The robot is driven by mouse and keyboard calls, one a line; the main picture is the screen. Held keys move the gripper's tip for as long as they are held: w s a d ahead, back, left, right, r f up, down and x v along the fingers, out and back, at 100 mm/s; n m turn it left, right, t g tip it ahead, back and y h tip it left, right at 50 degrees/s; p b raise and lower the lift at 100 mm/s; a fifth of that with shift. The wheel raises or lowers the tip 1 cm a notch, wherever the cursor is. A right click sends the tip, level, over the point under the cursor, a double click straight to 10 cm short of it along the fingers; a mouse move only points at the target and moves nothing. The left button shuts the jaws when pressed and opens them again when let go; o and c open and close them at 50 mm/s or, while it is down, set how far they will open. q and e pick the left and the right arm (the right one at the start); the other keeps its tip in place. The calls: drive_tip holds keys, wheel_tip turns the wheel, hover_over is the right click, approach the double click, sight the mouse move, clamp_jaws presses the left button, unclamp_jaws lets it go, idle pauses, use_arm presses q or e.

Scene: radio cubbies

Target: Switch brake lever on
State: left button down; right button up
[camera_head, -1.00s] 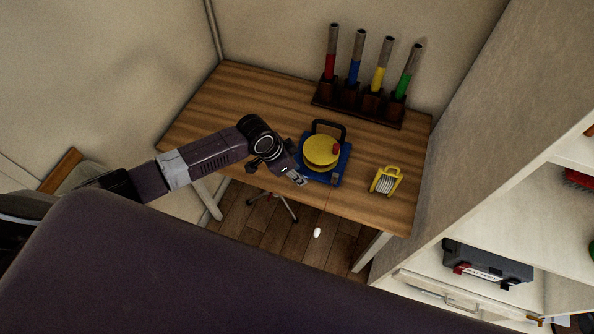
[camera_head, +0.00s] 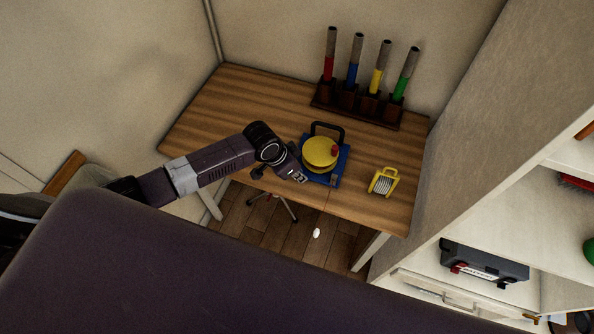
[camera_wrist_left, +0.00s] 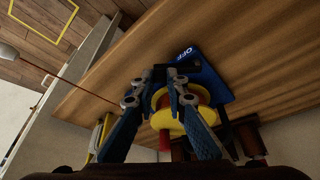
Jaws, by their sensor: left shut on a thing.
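The winch-like device has a blue base (camera_head: 339,172), a round yellow drum (camera_head: 320,152) with a red knob, and a black handle. It stands near the front edge of the desk. My left gripper (camera_head: 300,177) is at the base's front left corner. In the left wrist view, the left gripper (camera_wrist_left: 157,78) is closed on a small dark piece, apparently the brake lever (camera_wrist_left: 184,66), beside the white word "OFF" on the blue base (camera_wrist_left: 205,75). The fingers hide most of the lever, so its exact angle cannot be told. My right gripper is not in view.
The wooden desk (camera_head: 240,105) is clear at the left. A small yellow frame with a white coil (camera_head: 383,181) stands right of the device. A dark rack (camera_head: 345,100) with several coloured tubes is behind. Shelves with a battery box (camera_head: 484,262) are at the right.

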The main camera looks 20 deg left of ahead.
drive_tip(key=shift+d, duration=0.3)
use_arm(q)
drive_tip(key=c, duration=1.9)
unclamp_jaws()
drive_tip(key=shift+c, duration=0.2)
drive_tip(key=shift+r, duration=0.1)
drive_tip(key=v, duration=1.1)
drive_tip(key=shift+s+a+r, duration=0.15)
drive_tip(key=shift+a+r, duration=0.05)
drive_tip(key=shift+r, duration=0.15)
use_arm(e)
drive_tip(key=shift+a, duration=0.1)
